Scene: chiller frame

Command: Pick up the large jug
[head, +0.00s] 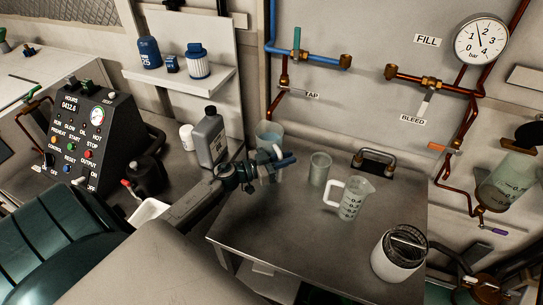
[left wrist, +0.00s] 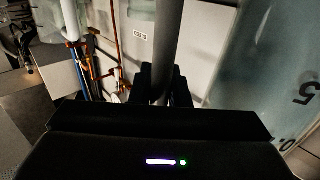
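The large jug (head: 268,131) is translucent with a bluish tint and stands at the back left of the metal table, partly hidden by my left gripper (head: 277,161). In the left wrist view its graduated wall (left wrist: 285,75) fills the right side. Its upright grey handle (left wrist: 167,35) runs between the fingers of my left gripper (left wrist: 164,88), which sit close on both sides of it and look shut on it. The jug looks upright; its base is mostly hidden. My right gripper is not in view.
A plain beaker (head: 319,169) and a smaller jug with a white handle (head: 350,200) stand to the right. A white canister (head: 398,258) is at the front right. A grey bottle (head: 211,137) stands to the left. Pipes (head: 312,57) run along the wall behind. The front-middle tabletop is clear.

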